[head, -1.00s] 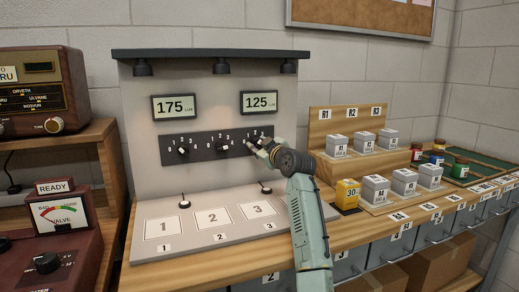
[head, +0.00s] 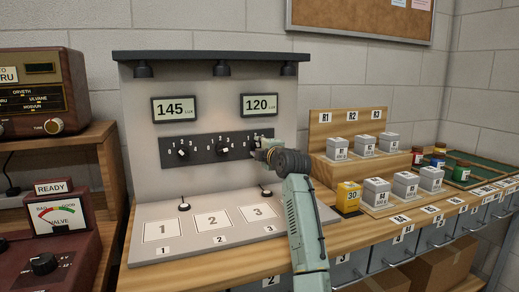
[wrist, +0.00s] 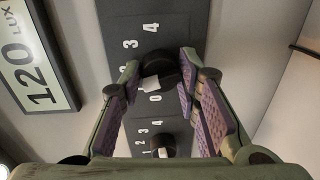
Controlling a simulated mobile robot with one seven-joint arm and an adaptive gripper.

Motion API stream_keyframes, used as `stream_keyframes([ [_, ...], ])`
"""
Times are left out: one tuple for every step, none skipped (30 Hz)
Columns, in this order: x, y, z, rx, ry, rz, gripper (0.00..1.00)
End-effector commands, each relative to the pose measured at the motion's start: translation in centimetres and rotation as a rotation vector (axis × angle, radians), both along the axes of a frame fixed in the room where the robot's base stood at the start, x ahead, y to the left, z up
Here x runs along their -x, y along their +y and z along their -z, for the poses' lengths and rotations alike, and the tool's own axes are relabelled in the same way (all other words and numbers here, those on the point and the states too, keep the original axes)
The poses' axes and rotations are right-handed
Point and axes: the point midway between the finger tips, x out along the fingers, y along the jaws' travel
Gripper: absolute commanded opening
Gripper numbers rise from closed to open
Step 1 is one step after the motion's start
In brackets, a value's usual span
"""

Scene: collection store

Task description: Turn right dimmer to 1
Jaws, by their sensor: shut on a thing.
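The right dimmer (wrist: 160,68) is a dark round knob with a white pointer mark, in the middle of the wrist view. Its scale shows 0, 3 and 4 clearly, and my left finger covers part of it near 1 and 2. The white mark lies on the knob's lower-left side, but I cannot tell the exact number. My gripper (wrist: 160,77) is closed around this knob, one finger on each side. In the head view my gripper (head: 258,149) hides most of the knob at the right end of the dark dimmer panel (head: 204,152).
The middle dimmer (head: 222,148) and left dimmer (head: 183,152) sit on the same panel. The left display (head: 174,109) reads 145 lux and the right display (head: 259,105) reads 120. Below are pads 1, 2 and 3. A yellow block (head: 348,196) stands right of my arm.

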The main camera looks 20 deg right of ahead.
Motion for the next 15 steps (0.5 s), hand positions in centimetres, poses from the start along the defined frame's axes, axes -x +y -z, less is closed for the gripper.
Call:
stream_keyframes([
  [0.01,0.00,0.09,0.043,0.000,0.000,0.02],
  [0.01,0.02,0.09,0.069,-0.001,0.000,0.02],
  [0.01,0.04,0.09,0.102,-0.003,0.000,0.02],
  [0.00,0.06,0.09,0.127,-0.003,-0.001,0.02],
  [0.00,0.07,0.09,0.151,-0.004,-0.001,0.02],
  [0.00,0.10,0.08,0.181,-0.006,-0.001,0.02],
  [0.00,0.10,0.08,0.202,-0.006,-0.001,0.02],
  [0.00,0.11,0.08,0.223,-0.007,-0.001,0.02],
  [0.00,0.12,0.07,0.248,-0.007,-0.002,0.02],
  [0.00,0.13,0.07,0.267,-0.008,-0.001,0.02],
  [0.00,0.13,0.07,0.283,-0.008,-0.002,0.02],
  [-0.01,0.15,0.08,0.306,-0.009,-0.002,0.02],
  [-0.01,0.15,0.09,0.319,-0.009,-0.002,0.02],
  [-0.02,0.17,0.10,0.334,-0.010,-0.002,0.02],
  [-0.02,0.17,0.11,0.351,-0.010,-0.002,0.02],
])
